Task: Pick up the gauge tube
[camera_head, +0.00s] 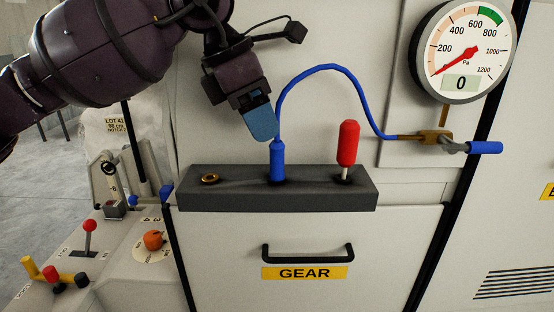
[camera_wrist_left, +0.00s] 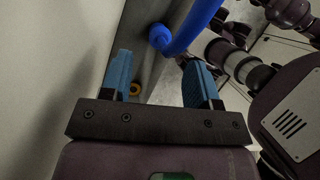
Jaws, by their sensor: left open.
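The gauge tube (camera_head: 325,68) is a blue hose that arches from a thick blue end piece (camera_head: 277,160) upright in a dark block (camera_head: 230,198) to a brass fitting (camera_head: 425,137) below the gauge. My left gripper (camera_head: 263,125) comes down from the upper left, its blue fingertips just above and left of the end piece. In the left wrist view the gripper (camera_wrist_left: 160,75) is open and empty, and the blue tube (camera_wrist_left: 190,30) lies beyond the fingertips. One finger hides the other in the head view. My right gripper is not in view.
A red-handled plug (camera_head: 348,144) stands at the block's right, and a brass-rimmed hole (camera_head: 210,178) is at its left. A round gauge (camera_head: 463,50) reads 0. A drawer handle (camera_head: 308,254) sits below. Levers and an orange knob (camera_head: 154,239) are on the lower-left panel.

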